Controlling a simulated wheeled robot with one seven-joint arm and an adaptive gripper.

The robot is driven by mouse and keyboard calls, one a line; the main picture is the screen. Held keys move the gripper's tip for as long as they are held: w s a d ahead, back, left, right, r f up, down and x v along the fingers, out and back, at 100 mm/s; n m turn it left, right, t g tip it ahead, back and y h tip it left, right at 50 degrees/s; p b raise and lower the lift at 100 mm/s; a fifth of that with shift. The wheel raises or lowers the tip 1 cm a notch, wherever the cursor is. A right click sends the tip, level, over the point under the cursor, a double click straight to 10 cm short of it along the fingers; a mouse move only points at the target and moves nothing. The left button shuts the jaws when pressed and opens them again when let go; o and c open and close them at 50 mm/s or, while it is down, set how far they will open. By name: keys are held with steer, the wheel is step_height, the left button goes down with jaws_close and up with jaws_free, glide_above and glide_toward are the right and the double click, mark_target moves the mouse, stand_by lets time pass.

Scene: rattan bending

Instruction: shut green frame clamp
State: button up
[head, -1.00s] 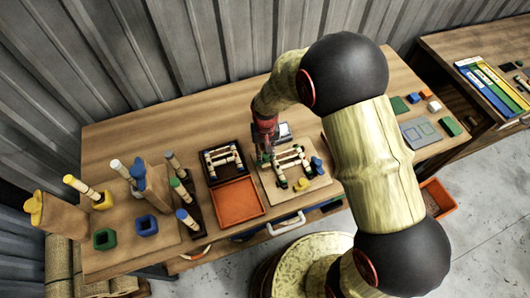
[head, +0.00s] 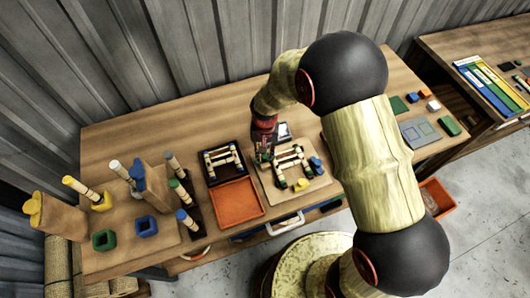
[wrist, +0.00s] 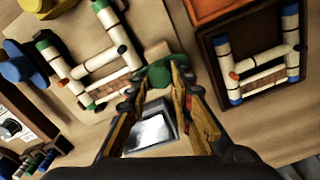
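The frame with green-ended rods (head: 291,162) lies on a light wooden board on the bench; in the wrist view this green-ended frame (wrist: 86,72) is at the upper left. The green clamp piece (wrist: 160,75) sits by a small pale wooden block (wrist: 157,51) at the frame's near right corner. My gripper (wrist: 157,80) points down at the green clamp piece, its fingers apart on either side of it. Whether the fingertips touch it cannot be told. In the head view my gripper (head: 263,157) is at the board's left edge, and my arm partly hides the area.
A blue piece (head: 316,165) and a yellow piece (head: 302,184) sit on the board's right and near sides. A dark tray holding a blue-ended frame (wrist: 225,76) and an orange tray (head: 237,203) stand to the left in the head view. A grey box (wrist: 150,128) lies below my fingers.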

steer(key=o, duration=0.4)
steer(key=shift+o, duration=0.2)
step_height(320, 180, up, 12)
stand_by(0.5)
stand_by(0.5)
